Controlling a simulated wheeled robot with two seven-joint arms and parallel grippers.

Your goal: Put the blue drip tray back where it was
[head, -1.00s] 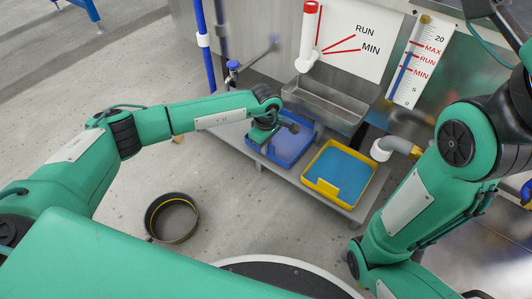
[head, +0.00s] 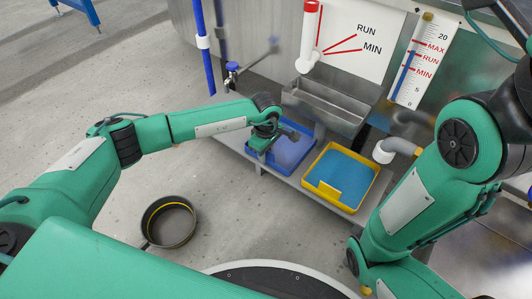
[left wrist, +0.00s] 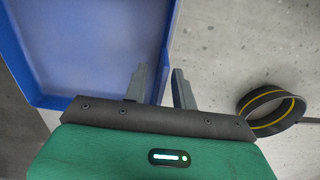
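The blue drip tray (head: 291,152) sits on a low metal shelf, left of a yellow tray, and looks empty. In the left wrist view the blue tray (left wrist: 95,45) fills the upper left. My left gripper (head: 262,144) is at the tray's near left edge, and my wrist hides part of the tray. In the left wrist view the left gripper's fingers (left wrist: 160,82) are apart, one on each side of the tray's side wall. I see a gap, so they do not look clamped on it. My right arm shows at right, but its gripper is not in view.
The yellow tray (head: 341,176) with a blue inside stands just right on the shelf.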

